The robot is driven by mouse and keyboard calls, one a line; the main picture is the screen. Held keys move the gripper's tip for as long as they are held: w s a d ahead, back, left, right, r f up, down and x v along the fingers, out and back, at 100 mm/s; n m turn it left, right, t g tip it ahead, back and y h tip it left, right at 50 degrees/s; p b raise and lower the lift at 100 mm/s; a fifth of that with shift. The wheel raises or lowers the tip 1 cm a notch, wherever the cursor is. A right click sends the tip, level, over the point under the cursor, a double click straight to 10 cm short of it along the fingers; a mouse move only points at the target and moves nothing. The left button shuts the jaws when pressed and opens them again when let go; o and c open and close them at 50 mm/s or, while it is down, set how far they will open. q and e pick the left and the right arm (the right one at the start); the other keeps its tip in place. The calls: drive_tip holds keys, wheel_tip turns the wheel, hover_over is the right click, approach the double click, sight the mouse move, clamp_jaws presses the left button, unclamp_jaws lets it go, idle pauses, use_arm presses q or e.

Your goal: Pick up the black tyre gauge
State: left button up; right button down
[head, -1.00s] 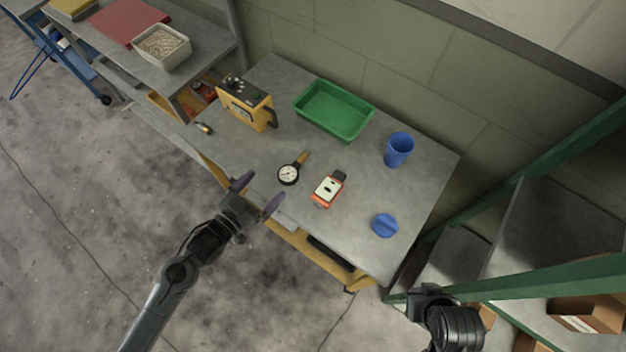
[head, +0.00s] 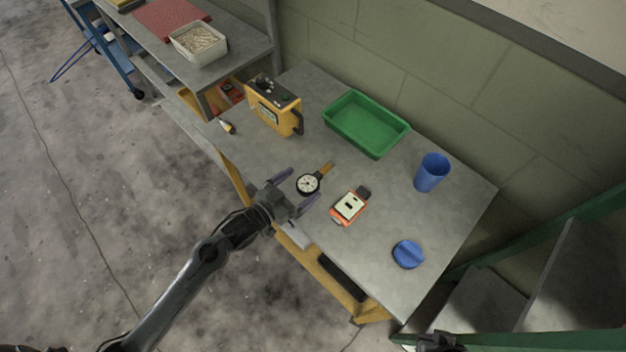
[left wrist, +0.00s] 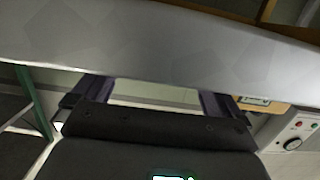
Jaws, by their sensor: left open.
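The tyre gauge (head: 308,184) has a white dial in a black case and a short brass-coloured stem. It lies on the grey workbench (head: 385,240), near the front edge, with its stem pointing to the back right. My left gripper (head: 302,186) is open and empty at the bench's front edge. In the head view its two fingers appear on either side of the dial; I cannot tell its height above the bench. The left wrist view shows both fingers apart (left wrist: 155,97), but I cannot make out the gauge there. Part of my right arm's end (head: 437,342) shows at the bottom edge; its jaws are unclear.
An orange-and-white meter (head: 348,206) lies just right of the gauge. A yellow instrument (head: 274,108), green tray (head: 366,123), blue cup (head: 431,172) and blue knob-like disc (head: 408,254) are also on the bench. A green-framed rack (head: 590,205) stands at right.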

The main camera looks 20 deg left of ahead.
sight(316, 177)
use_arm(q)
drive_tip(key=x, duration=0.2)
drive_tip(key=b+x, duration=0.1)
drive_tip(key=x, duration=0.2)
drive_tip(key=shift+s+d+f, duration=0.1)
drive_tip(key=shift+d, duration=0.2)
drive_tip(key=c, duration=1.1)
